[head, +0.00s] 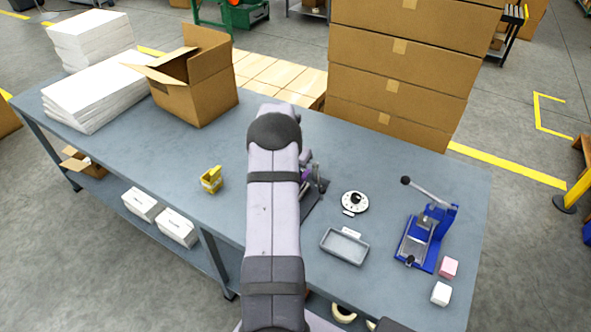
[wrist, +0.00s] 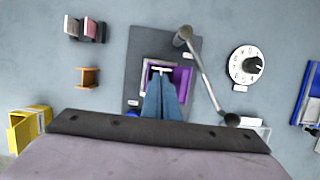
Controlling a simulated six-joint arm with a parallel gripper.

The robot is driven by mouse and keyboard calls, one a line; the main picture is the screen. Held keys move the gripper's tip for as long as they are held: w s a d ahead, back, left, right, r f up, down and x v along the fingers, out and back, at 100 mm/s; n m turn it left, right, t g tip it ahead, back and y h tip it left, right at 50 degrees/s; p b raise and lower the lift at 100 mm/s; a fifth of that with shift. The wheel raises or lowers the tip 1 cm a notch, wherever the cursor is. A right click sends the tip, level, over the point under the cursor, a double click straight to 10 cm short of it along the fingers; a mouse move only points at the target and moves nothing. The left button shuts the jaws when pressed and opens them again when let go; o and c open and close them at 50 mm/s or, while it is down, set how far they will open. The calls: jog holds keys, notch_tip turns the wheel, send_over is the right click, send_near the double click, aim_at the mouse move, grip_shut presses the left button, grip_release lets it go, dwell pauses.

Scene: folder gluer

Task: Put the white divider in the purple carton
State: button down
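The purple carton (wrist: 183,77) sits on a dark plate with a lever, near the middle of the wrist view. In the head view only a small purple part (head: 307,173) shows beside my arm. My gripper (wrist: 161,76) has its two blue fingers close together, pointing down at the carton's opening. A thin white piece, seemingly the white divider (wrist: 160,69), shows between the fingertips, within the carton's outline. Its lower part is hidden, and I cannot tell how deep it sits. My arm hides the gripper in the head view.
The lever (wrist: 203,75) rises just right of the carton. A white dial (head: 355,201), grey tray (head: 345,246) and blue press (head: 425,240) stand to the right. A yellow dispenser (head: 211,179) stands left. Small coloured pieces (wrist: 85,28) and an orange-brown piece (wrist: 88,77) lie left of the plate.

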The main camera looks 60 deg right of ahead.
jog(key=shift+f, duration=0.2)
jog(key=c, duration=2)
grip_release()
jog(key=shift+r, duration=0.15)
notch_tip(320, 180, up, 10)
jog(key=p, duration=0.8)
